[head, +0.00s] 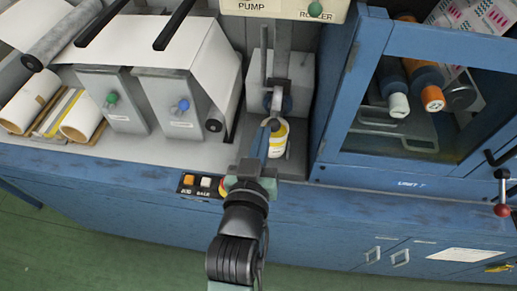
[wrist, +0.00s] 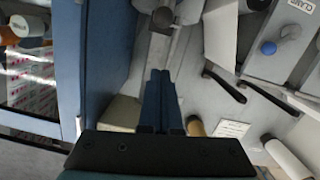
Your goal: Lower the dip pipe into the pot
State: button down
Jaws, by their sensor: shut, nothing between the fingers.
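The pot (head: 279,136), a small white and yellow container, stands on the grey base of the pump station. Above it a grey vertical pump assembly (head: 281,66) comes down from the sign. The dip pipe cannot be told apart clearly from this assembly, and I cannot tell whether its lower end is in the pot. My gripper (head: 267,124) is shut and empty, its blue fingers just left of the pot and partly in front of it.
A blue cabinet (head: 340,95) with a glazed door stands close on the right. Grey blocks with a green knob (head: 111,98) and a blue knob (head: 183,105) stand left. Orange and white buttons (head: 198,184) sit at the counter's front edge, left of my wrist.

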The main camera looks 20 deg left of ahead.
jog(key=shift+v, duration=1.7)
jog(key=shift+r, duration=0.1)
jog(key=w+d+r+m+t+h, duration=0.1)
jog(key=w+d+r+t, duration=0.1)
jog(key=r, duration=0.7)
jog(key=w+d+r+m+t, duration=0.1)
jog(key=d+r+t, duration=0.15)
jog(key=r, duration=0.65)
jog(key=w+d+r+m+t+h, duration=0.1)
jog(key=w+d+r+t, duration=0.15)
jog(key=r, duration=0.65)
jog(key=s+d+r+t+h, duration=0.1)
jog(key=s+d+r+t, duration=0.1)
jog(key=r, duration=0.7)
jog(key=s+d+r+m+t+h, duration=0.1)
jog(key=s+d+r, duration=0.3)
jog(key=r, duration=0.5)
jog(key=shift+s+m+t, duration=0.3)
jog(key=shift+s+t, duration=0.4)
jog(key=shift+s, duration=0.45)
